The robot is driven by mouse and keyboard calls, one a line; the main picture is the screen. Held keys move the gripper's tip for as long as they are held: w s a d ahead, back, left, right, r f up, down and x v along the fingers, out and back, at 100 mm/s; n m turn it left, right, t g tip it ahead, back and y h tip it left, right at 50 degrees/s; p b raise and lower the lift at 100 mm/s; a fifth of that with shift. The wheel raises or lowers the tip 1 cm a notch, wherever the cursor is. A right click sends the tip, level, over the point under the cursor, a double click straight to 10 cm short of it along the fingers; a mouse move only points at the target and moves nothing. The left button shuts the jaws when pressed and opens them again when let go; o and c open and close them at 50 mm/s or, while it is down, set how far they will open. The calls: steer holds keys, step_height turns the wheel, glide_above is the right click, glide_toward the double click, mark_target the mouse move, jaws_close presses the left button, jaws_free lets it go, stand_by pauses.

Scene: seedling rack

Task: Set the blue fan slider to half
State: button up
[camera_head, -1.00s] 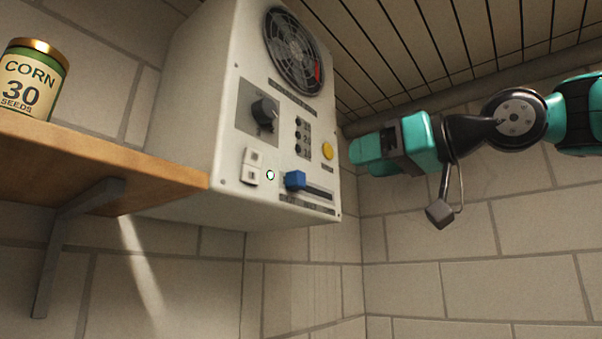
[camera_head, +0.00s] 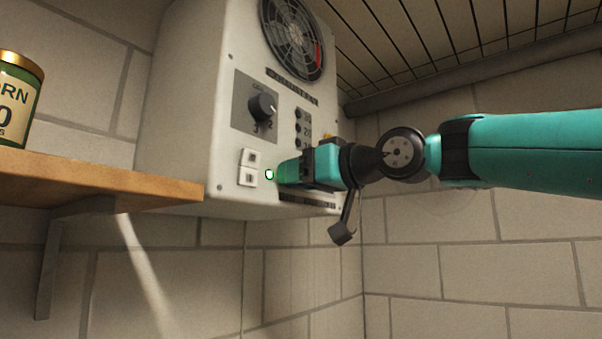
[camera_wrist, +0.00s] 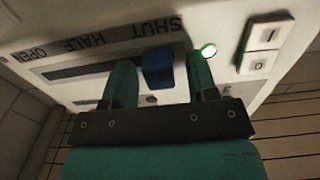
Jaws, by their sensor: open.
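The blue fan slider (camera_wrist: 158,70) stands at the SHUT end of its dark slot (camera_wrist: 80,72) in the wrist view. The words SHUT, HALF and OPEN are printed along the slot and appear upside down there. My gripper (camera_wrist: 164,80) is open, with one green finger on each side of the blue knob and a visible gap to each. In the head view my gripper (camera_head: 282,172) is at the lower front of the white control box (camera_head: 190,130) and hides the slider.
A green indicator light (camera_head: 269,174) and a white two-button switch (camera_head: 249,167) are just left of my gripper. A black dial (camera_head: 262,107) and a fan (camera_head: 292,40) sit above. A wooden shelf (camera_head: 100,182) with a corn seed tin (camera_head: 18,95) is at the left.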

jaws_close()
steer(key=w+d+p, duration=0.2)
steer(key=w+d, duration=0.2)
steer(key=w, duration=0.1)
jaws_free()
steer(key=b+v, duration=0.7)
steer(key=v, duration=1)
steer(key=shift+d, duration=0.2)
steer(key=shift+s, duration=0.1)
